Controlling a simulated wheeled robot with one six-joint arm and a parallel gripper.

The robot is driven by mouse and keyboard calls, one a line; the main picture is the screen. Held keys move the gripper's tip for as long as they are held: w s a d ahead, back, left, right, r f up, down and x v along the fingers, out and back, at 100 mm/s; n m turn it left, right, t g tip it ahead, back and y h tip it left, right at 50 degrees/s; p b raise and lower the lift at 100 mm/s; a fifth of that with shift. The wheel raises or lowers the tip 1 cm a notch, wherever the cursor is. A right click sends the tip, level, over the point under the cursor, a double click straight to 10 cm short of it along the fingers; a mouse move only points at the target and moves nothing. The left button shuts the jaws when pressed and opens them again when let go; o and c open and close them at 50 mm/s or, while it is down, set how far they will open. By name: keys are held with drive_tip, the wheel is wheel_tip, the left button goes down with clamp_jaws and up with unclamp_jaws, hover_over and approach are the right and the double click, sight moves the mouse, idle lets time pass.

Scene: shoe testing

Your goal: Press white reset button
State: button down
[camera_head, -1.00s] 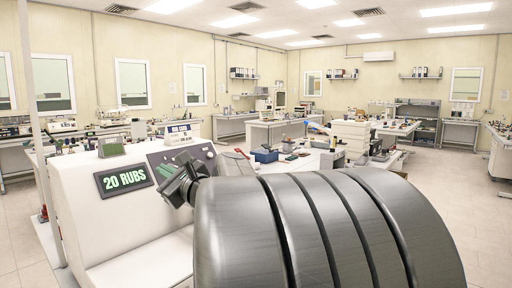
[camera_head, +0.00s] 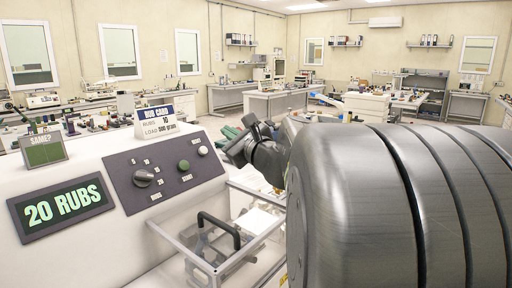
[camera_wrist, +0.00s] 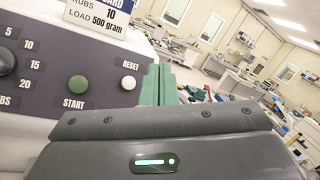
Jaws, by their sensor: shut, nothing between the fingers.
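The white reset button (camera_head: 203,150) is at the upper right of the dark panel (camera_head: 150,192). It also shows in the wrist view (camera_wrist: 128,82), under the word RESET. The green start button (camera_head: 184,165) is to its left. The black knob (camera_head: 143,178) is further left. The display (camera_head: 62,205) reads "20 RUBS". My gripper (camera_head: 229,132) is shut and empty; its green fingertips appear just right of the reset button. In the wrist view the fingers (camera_wrist: 158,76) stand together, right of the button, not visibly touching it.
A card (camera_head: 160,121) reading RUBS 10, LOAD 500 gram stands on top of the machine. A clear-walled tray with a black handle (camera_head: 219,225) is below the panel. Benches fill the background.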

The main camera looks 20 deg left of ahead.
sight(203, 151)
drive_tip(key=shift+w+a+f, duration=0.1)
drive_tip(key=shift+f, duration=0.05)
drive_tip(key=shift+w+a+f+b, duration=0.45)
drive_tip(key=shift+a+f+b, duration=0.4)
drive_tip(key=shift+a, duration=0.2)
drive_tip(key=shift+w+a+f+b, duration=0.45)
drive_tip(key=shift+a+f+b, duration=0.4)
drive_tip(key=shift+a, duration=0.25)
drive_tip(key=shift+w+a+f+b, duration=0.45)
drive_tip(key=shift+a+f+b, duration=0.4)
drive_tip(key=shift+a, duration=0.2)
drive_tip(key=shift+f, duration=0.1)
drive_tip(key=shift+w+a+f+b, duration=0.1)
drive_tip(key=shift+a+f+b, duration=0.05)
drive_tip(key=shift+a+b, duration=0.15)
drive_tip(key=shift+w+a+f+b, duration=0.1)
drive_tip(key=shift+a+f+b, duration=0.2)
drive_tip(key=shift+b, duration=0.1)
idle(0.4)
drive_tip(key=shift+d+r, duration=0.1)
drive_tip(key=shift+r, duration=0.05)
drive_tip(key=shift+s+d+r+p, duration=0.25)
drive_tip(key=shift+d+r+p, duration=0.15)
drive_tip(key=shift+d, duration=0.15)
